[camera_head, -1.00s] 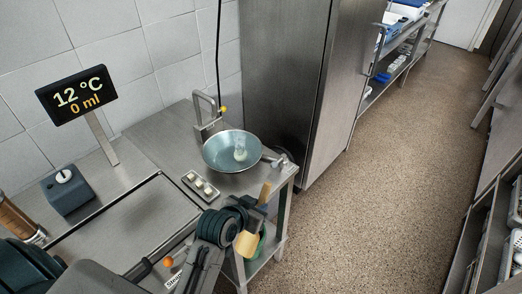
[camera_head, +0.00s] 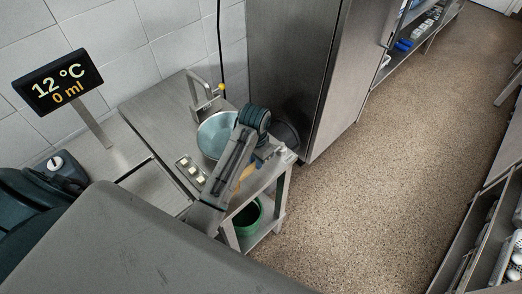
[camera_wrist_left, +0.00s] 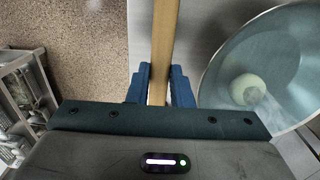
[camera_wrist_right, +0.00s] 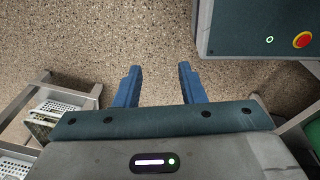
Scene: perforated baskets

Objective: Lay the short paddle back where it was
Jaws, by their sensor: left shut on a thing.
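A pale wooden paddle (camera_wrist_left: 164,35) is held between the blue fingers of my left gripper (camera_wrist_left: 160,85), as the left wrist view shows. My left gripper is shut on it; the paddle's far end is out of that view. In the head view the paddle (camera_head: 246,171) shows only partly, behind my left arm, near the counter's front right corner. My right gripper (camera_wrist_right: 157,85) is open and empty over the speckled floor in the right wrist view. It does not show in the head view.
A metal bowl (camera_head: 209,137) sits beside my left gripper, partly hidden; a pale round thing (camera_wrist_left: 247,89) lies inside. A small tray with pale pieces (camera_head: 190,170) is nearby. A green bucket (camera_head: 247,216) stands on the shelf below. A tap (camera_head: 202,95) stands behind the bowl.

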